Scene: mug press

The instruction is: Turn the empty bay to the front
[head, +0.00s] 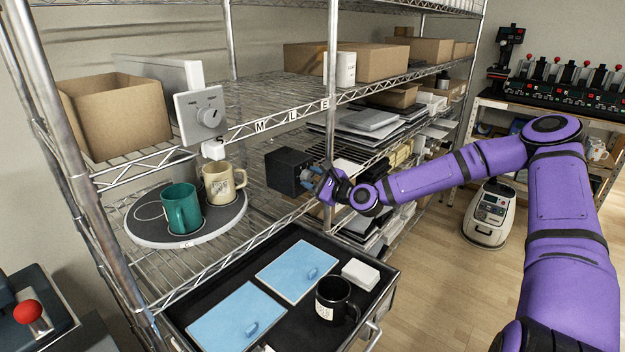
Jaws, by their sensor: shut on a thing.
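A round grey turntable (150,236) sits on the wire shelf at left. A teal mug (180,212) stands upright near its front. A cream mug (219,186) with a dark print stands on its right. A bare outlined bay (149,210) shows at its left. My gripper (308,180) is well to the right of the turntable, with bluish fingers against a black box (287,166). It is shut there; the exact hold is hidden by the hand and wrist. A grey panel with a dial (208,117) hangs above the turntable.
A dark tray (283,339) below holds blue panels (298,270), a black mug (334,300) and a white block (361,274). A shelf post (334,85) stands behind my gripper, and another (95,215) at left. A cardboard box (125,120) is above. Open shelf lies between turntable and black box.

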